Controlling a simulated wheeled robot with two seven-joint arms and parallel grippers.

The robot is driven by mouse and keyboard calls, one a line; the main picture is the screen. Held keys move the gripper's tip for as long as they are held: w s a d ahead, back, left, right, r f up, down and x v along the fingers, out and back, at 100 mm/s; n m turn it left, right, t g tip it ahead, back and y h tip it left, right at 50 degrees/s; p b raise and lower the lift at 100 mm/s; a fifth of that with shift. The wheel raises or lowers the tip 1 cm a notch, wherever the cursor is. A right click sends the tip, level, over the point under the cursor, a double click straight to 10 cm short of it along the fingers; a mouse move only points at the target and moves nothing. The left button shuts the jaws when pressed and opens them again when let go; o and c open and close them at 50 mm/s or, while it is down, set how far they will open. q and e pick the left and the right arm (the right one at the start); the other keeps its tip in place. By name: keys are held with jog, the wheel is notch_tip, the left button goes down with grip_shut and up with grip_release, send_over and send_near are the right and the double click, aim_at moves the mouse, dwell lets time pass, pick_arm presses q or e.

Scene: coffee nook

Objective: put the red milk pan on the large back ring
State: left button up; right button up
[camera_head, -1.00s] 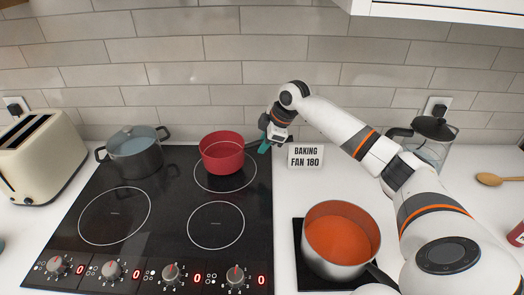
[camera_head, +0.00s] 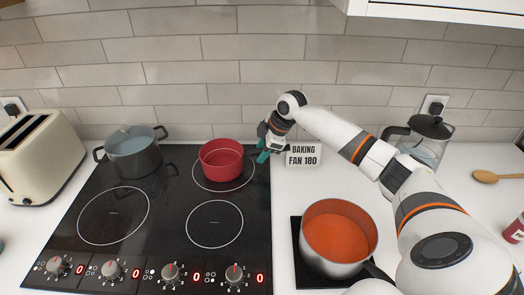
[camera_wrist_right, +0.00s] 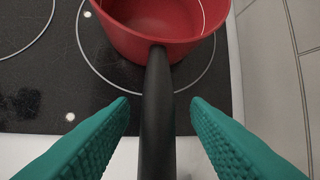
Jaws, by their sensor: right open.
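The red milk pan (camera_head: 221,162) stands upright on the glass hob, inside the white back right ring (camera_head: 250,182). The ring shows around its base. In the right wrist view the red pan (camera_wrist_right: 165,45) has its black handle (camera_wrist_right: 157,110) pointing back towards me. My right gripper (camera_head: 263,153) is at the handle, beside the pan's right side. Its teal fingers are open, one on each side of the handle, with gaps between (camera_wrist_right: 160,105). My left gripper is not in view.
A grey two-handled pot (camera_head: 135,155) stands at the back left. The front rings are bare. A pan of orange soup (camera_head: 340,262) sits on a black mat right of the hob. A sign (camera_head: 303,154) stands just right of my gripper. A toaster (camera_head: 42,158) is far left.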

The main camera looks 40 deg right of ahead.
jog(key=b+v, duration=0.1)
jog(key=v, duration=1)
jog(key=shift+r, duration=0.2)
